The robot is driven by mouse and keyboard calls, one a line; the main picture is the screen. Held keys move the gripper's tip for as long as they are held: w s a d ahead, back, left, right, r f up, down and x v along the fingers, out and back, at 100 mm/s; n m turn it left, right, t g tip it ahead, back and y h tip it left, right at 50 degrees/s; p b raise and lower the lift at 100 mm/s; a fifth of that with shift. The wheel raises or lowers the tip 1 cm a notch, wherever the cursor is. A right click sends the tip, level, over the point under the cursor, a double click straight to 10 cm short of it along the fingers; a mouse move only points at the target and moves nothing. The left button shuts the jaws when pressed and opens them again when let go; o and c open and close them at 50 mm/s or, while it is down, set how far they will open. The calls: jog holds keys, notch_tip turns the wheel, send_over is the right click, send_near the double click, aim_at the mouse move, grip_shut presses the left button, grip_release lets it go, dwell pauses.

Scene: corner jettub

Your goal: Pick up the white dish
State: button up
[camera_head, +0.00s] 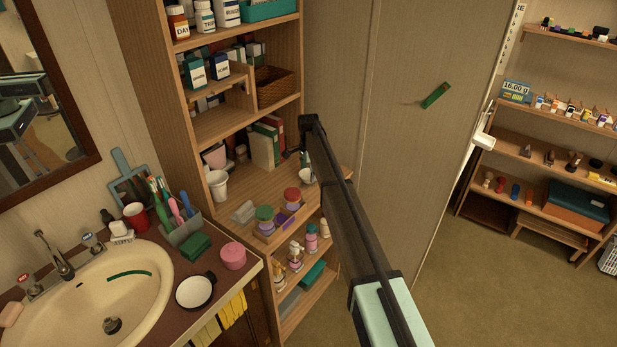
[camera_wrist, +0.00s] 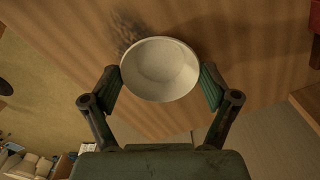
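The white dish (camera_wrist: 160,70) is a round, shallow white bowl in the upper middle of the wrist view, seen from above. It is over a wooden shelf board. My gripper (camera_wrist: 160,78) has one dark green finger at each side of the dish, close to its rim. The fingers are spread wide; I cannot tell whether they touch the rim. In the head view the dish (camera_head: 307,177) shows only in part at the shelf's front, beside my gripper (camera_head: 305,160), and my arm hides some of it.
On the same shelf (camera_head: 253,190) are a white cup (camera_head: 218,185), upright books (camera_head: 263,149) and small lidded jars (camera_head: 264,214) on the left. A flat grey panel (camera_head: 400,130) stands close on the right. The sink counter (camera_head: 200,260) is at the lower left.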

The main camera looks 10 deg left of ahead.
jog(key=c, duration=0.4)
